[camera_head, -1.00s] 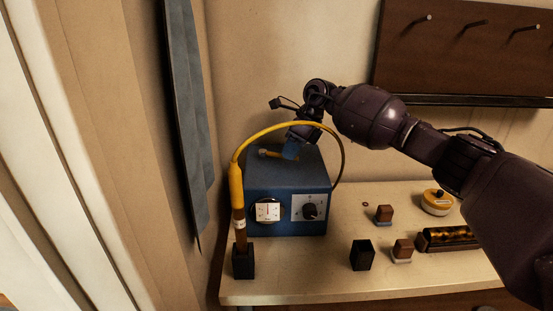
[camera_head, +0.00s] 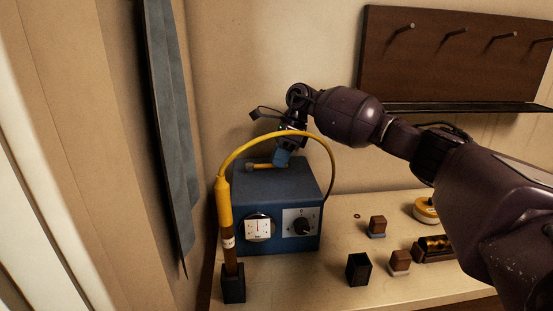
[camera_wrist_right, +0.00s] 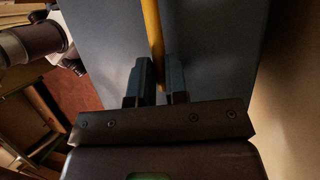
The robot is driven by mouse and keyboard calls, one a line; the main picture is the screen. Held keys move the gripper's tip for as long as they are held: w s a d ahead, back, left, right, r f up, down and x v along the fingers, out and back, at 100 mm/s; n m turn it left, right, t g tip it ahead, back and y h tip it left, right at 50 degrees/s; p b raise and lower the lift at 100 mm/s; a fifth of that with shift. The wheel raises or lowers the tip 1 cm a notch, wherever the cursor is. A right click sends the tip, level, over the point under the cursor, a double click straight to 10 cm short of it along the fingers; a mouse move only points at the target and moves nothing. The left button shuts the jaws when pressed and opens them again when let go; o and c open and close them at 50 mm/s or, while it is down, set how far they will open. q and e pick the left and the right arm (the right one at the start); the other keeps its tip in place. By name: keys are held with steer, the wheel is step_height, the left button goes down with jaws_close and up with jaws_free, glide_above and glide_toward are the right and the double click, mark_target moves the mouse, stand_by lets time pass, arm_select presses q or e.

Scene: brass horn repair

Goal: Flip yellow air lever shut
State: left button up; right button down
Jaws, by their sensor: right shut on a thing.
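The yellow air lever (camera_head: 259,166) lies on top of the blue box (camera_head: 257,191), toward its back, with a brass-coloured fitting at its left end. My right gripper (camera_head: 281,159) is at the lever's right end, low over the box top. In the right wrist view, a yellow bar (camera_wrist_right: 153,40) passes between the two blue-grey fingers (camera_wrist_right: 157,80), over the blue surface. The gripper is shut on the lever; the exact contact is partly hidden by the fingers. My left gripper is not in view.
A yellow hose (camera_head: 240,149) arches in front of my right gripper, from a torch handle (camera_head: 227,230) in a black holder (camera_head: 233,284). A peg board (camera_head: 440,70) hangs behind.

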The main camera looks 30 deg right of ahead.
steer(key=c, duration=1.1)
jaws_free()
steer(key=shift+r, duration=0.1)
steer(key=shift+d+r, duration=0.2)
steer(key=shift+r, duration=0.15)
steer(key=v, duration=0.9)
steer(key=shift+d+r, duration=0.2)
steer(key=shift+r, duration=0.15)
